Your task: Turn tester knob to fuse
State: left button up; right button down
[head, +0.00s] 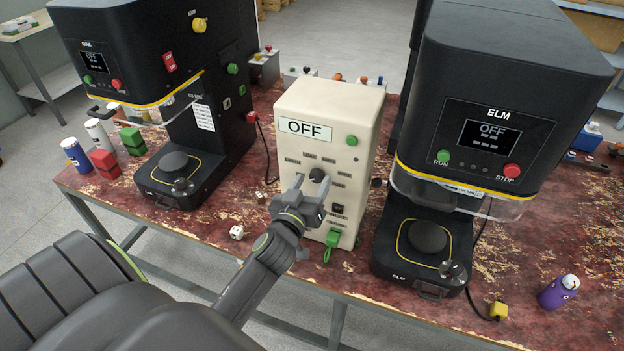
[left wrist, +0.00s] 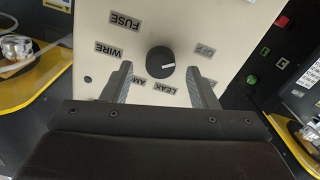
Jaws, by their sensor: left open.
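The cream tester box (head: 300,108) stands on the table between two black machines, and its display reads OFF. Its round black knob (head: 317,174) is on the front panel, ringed by small labels. In the left wrist view the knob (left wrist: 160,62) carries a short white mark, with the FUSE label (left wrist: 125,20) to its upper left and an OFF label (left wrist: 205,50) to its right. My left gripper (head: 310,185) is open in front of the panel. Its fingers (left wrist: 160,72) stand on either side of the knob's lower part, apart from it. My right gripper is out of view.
The OAK machine (head: 130,50) stands left and the ELM machine (head: 510,80) right, close to the tester. A green tag (head: 330,245) hangs at the tester's base.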

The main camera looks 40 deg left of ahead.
pick_arm(q)
jog(key=shift+w+a, duration=0.1)
jog(key=shift+w, duration=0.4)
jog(key=c, duration=1)
jog(key=shift+o, duration=0.2)
